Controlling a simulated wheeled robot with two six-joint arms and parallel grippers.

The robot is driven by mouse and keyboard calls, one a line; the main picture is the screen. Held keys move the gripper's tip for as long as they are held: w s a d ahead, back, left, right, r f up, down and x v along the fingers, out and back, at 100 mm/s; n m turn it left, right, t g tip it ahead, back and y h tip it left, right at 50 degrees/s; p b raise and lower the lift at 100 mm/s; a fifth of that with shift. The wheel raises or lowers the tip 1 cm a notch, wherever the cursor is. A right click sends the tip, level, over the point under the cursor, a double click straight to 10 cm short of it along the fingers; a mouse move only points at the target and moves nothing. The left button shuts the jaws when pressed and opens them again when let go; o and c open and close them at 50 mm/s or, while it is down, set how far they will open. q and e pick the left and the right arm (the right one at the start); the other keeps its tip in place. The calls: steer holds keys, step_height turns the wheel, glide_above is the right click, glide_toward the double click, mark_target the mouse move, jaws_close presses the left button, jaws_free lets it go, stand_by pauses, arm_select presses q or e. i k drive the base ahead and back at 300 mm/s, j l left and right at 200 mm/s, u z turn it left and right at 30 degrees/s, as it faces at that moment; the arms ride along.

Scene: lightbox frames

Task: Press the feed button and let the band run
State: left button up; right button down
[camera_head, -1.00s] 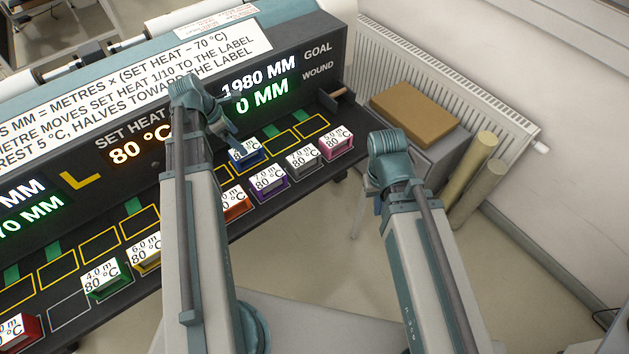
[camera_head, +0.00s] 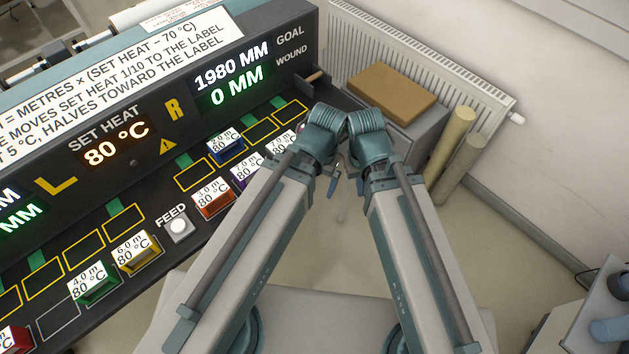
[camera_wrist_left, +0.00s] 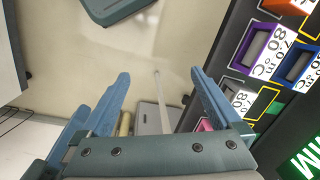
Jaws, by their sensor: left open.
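The feed button (camera_head: 179,226) is a round white cap on a small grey base, labelled FEED, on the dark sloping panel. It is uncovered in the head view. My left gripper (camera_head: 332,186) hangs right of the panel, well away from the button, mostly hidden under its arm. In the left wrist view my left gripper (camera_wrist_left: 160,92) is open, with only floor and a stand between its blue fingers. My right gripper (camera_head: 360,186) shows only as a small blue part beside it; its jaws cannot be made out. I cannot make out the band.
The machine display (camera_head: 232,87) reads goal 1980 MM, wound 0 MM; set heat (camera_head: 117,143) reads 80 °C. Labelled coloured blocks, such as the green (camera_head: 92,283) and yellow (camera_head: 137,252), sit along the panel. A grey cabinet (camera_head: 424,133) stands beyond my arms.

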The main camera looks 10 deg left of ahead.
mark_target(179, 225)
steer(key=u, duration=1.65)
steer(key=i+j, duration=0.1)
steer(key=j, duration=0.1)
